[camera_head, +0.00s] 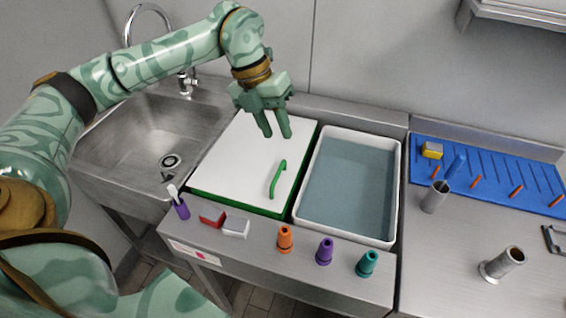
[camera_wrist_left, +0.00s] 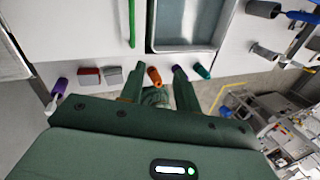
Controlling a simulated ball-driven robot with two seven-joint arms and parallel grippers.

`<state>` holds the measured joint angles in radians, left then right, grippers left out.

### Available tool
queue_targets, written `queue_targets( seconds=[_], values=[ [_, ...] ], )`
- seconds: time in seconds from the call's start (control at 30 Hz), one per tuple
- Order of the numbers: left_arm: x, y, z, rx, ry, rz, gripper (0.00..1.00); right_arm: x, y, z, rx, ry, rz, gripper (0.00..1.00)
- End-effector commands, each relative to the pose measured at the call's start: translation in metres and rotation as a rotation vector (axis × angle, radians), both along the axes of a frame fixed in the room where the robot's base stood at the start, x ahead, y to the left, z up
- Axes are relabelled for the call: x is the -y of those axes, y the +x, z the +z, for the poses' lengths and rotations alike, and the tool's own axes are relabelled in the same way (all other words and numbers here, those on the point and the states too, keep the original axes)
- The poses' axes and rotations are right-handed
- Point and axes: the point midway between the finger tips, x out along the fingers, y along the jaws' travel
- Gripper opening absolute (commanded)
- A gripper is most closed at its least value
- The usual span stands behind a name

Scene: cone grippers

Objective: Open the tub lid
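The white tub lid (camera_head: 232,160) with a green rim lies flat, covering the tub left of the open basin. Its green bar handle (camera_head: 277,180) stands near the lid's front right part. The handle also shows at the top of the left wrist view (camera_wrist_left: 132,22). My left gripper (camera_head: 277,136) is above the lid's back right part, behind the handle and apart from it. Its two fingers point down with a gap between them, and nothing is held. In the left wrist view the fingers (camera_wrist_left: 157,76) are apart too. My right gripper is not in view.
A white-rimmed basin (camera_head: 345,233) with a grey-blue inside is right of the lid. A sink (camera_head: 120,135) with a tap is on the left. Orange (camera_head: 285,239), purple (camera_head: 324,251) and teal (camera_head: 367,264) cones stand on the front ledge, beside a red block (camera_head: 212,217) and a white block (camera_head: 236,226).

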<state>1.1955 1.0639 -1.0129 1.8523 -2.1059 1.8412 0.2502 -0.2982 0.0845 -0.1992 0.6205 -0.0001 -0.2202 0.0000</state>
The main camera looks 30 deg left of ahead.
Motion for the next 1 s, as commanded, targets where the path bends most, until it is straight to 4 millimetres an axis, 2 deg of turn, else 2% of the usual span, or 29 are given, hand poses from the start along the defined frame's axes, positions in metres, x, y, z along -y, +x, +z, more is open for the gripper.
queue_targets(
  seconds=[0.03,0.1,0.2,0.37,0.7,0.9,1.0],
  values=[
    [-0.018,-0.001,0.004,-0.015,0.055,0.05,0.33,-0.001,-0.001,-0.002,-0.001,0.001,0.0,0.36],
    [-0.034,-0.003,0.009,-0.038,0.105,0.102,0.33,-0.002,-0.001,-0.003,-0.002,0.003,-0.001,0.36],
    [-0.042,-0.005,0.005,-0.054,0.134,0.132,0.33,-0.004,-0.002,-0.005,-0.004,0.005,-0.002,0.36],
    [-0.037,-0.004,-0.023,-0.059,0.134,0.131,0.33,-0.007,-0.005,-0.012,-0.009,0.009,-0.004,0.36],
    [-0.019,-0.001,-0.107,-0.058,0.131,0.129,0.33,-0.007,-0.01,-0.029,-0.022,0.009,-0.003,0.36],
    [-0.013,0.001,-0.138,-0.056,0.13,0.129,0.33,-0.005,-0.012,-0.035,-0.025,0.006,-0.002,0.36],
    [-0.011,0.002,-0.145,-0.053,0.131,0.13,0.33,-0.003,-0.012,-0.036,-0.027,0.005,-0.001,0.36]
  ],
)
